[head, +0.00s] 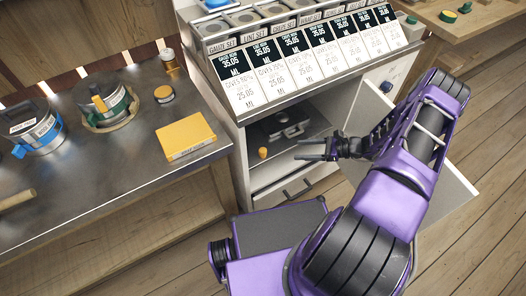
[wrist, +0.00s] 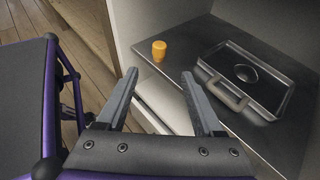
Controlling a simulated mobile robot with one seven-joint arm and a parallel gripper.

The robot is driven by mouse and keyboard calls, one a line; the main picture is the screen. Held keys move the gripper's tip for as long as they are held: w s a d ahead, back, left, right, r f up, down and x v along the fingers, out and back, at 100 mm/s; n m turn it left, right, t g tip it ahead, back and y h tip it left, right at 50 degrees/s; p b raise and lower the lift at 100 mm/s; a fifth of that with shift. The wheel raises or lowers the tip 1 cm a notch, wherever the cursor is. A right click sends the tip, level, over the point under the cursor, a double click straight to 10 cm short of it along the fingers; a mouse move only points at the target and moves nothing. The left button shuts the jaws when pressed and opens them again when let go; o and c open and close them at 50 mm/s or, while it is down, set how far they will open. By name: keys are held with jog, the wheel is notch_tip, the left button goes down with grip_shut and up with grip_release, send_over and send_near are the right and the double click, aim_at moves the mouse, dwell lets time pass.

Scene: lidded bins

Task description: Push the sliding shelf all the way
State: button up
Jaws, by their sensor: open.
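The sliding shelf is a dark flat panel inside the open white cabinet, low in the head view (head: 272,160) and large in the wrist view (wrist: 172,66). A dark case with a handle (wrist: 240,88) and a small orange object (wrist: 159,50) stand on it. How far the shelf stands out is hard to tell. My gripper (head: 312,150) is in front of the cabinet opening, fingers pointing left across the shelf's front. In the wrist view its two fingers (wrist: 160,78) are apart with nothing between them. Contact with the shelf cannot be told.
An open white cabinet door (head: 440,190) stands at the right, partly behind my arm. A drawer with a dark handle (head: 298,190) is below the shelf. A metal-topped counter (head: 95,190) with a yellow box (head: 186,136) is at the left. Wooden floor is clear at lower right.

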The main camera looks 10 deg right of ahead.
aim_at(263, 150)
jog(key=x, duration=1.6)
jog(key=shift+f, duration=0.1)
